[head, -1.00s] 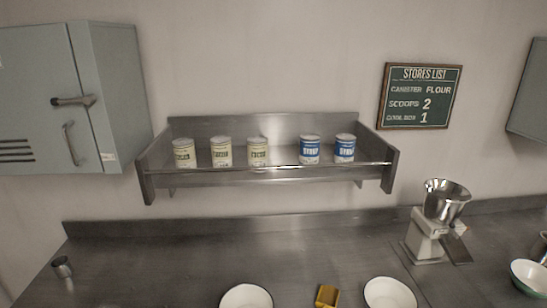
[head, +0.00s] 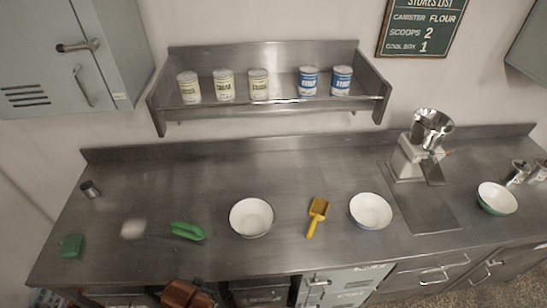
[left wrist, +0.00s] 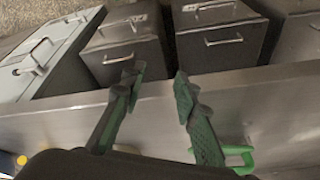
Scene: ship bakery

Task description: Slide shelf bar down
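The shelf bar (head: 290,100) is a thin metal rail across the front of the steel wall shelf (head: 185,54). It runs between the two end brackets, low in front of the cans. Three cream cans (head: 224,87) and two blue cans (head: 308,82) stand upright on the shelf behind it. My left gripper (left wrist: 156,88) shows only in the left wrist view, with its two fingers apart and nothing between them. It is near the counter's front edge, away from the shelf. My right gripper is in neither view.
The steel counter (head: 300,180) holds white bowls (head: 251,217), a yellow scoop (head: 318,215), a green-handled item (head: 187,230) and a scale-like machine (head: 420,150). A grey cabinet (head: 75,60) hangs left of the shelf. The space before the shelf is clear.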

